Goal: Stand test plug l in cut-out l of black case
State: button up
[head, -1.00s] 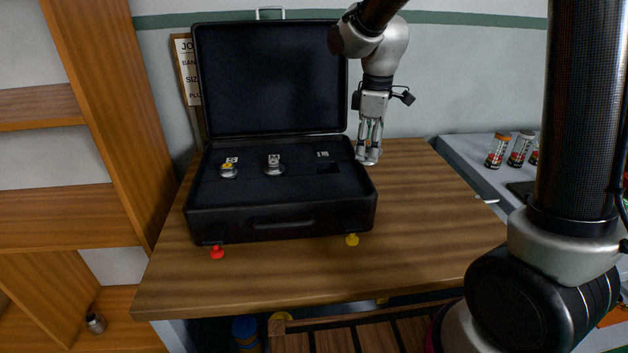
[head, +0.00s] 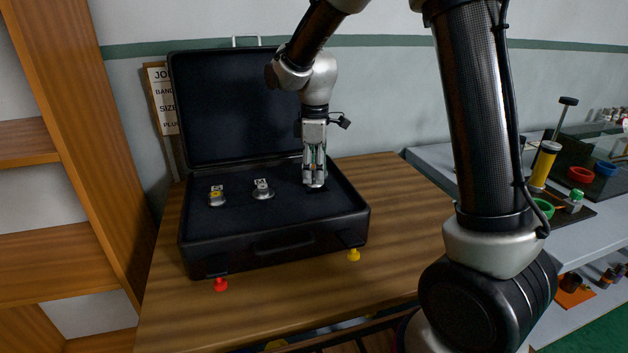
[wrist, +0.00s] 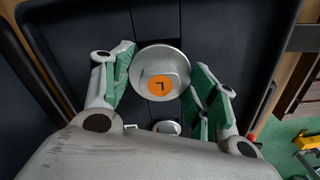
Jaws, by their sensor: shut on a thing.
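Test plug l (wrist: 158,85), a silvery round disc with an orange face marked L, is between the green finger pads of my gripper (wrist: 163,88) in the wrist view. In the head view my gripper (head: 315,186) points down over the right part of the open black case (head: 275,243), shut on the plug. It hides cut-out l; a darker patch shows beside the plug in the wrist view. I cannot tell whether the plug is in the cut-out or just above it.
Two other plugs stand in the case: one with a yellow mark (head: 216,197) at the left and one marked M (head: 262,189) in the middle. The raised lid (head: 230,105) is close behind my gripper. Wooden table (head: 385,190) is bare right of the case.

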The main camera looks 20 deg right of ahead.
jog(key=shift+f, duration=1.55)
jog(key=shift+f, duration=0.2)
jog(key=shift+s+f, duration=0.2)
jog(key=shift+f, duration=0.15)
jog(key=shift+c, duration=1)
jog(key=o, duration=1.2)
jog(key=shift+f, duration=0.15)
jog(key=shift+o, duration=1.3)
jog(key=shift+w+f, duration=0.1)
